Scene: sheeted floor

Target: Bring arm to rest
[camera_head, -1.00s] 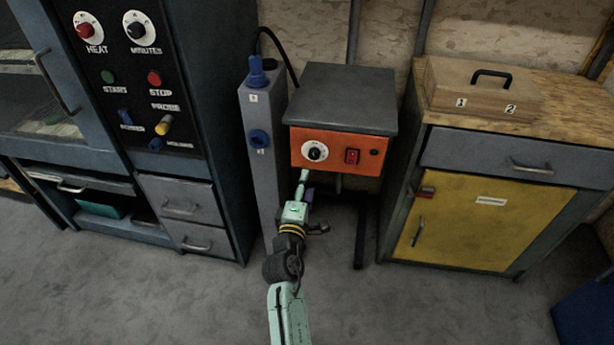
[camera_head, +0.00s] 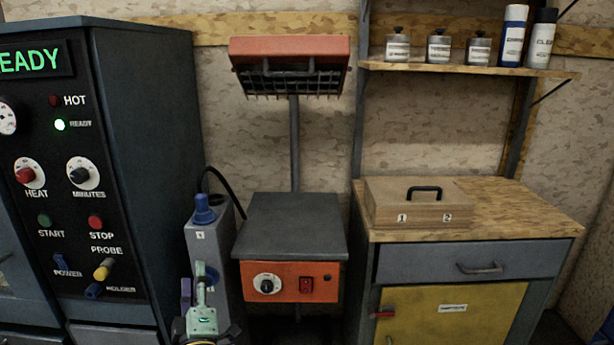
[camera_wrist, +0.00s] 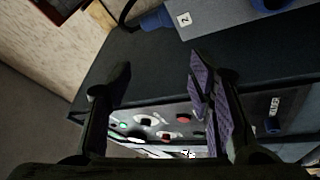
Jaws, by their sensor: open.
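My arm (camera_head: 202,318) rises from the bottom edge of the head view, left of the orange-fronted unit. My gripper (camera_wrist: 155,85) shows in the wrist view with its two dark fingers spread apart and nothing between them. In the wrist view the dark cabinet side and its control panel (camera_wrist: 165,122) lie beyond the fingers. In the head view the gripper end is in front of the grey post and its fingers are hard to make out.
A grey post with blue knobs (camera_head: 203,240) stands close behind my arm. To its right is the orange-fronted unit (camera_head: 325,283). The dark oven cabinet (camera_head: 150,150) is at left, its display reading READY. A wooden box (camera_head: 385,210) sits on the yellow-doored cabinet (camera_head: 470,310).

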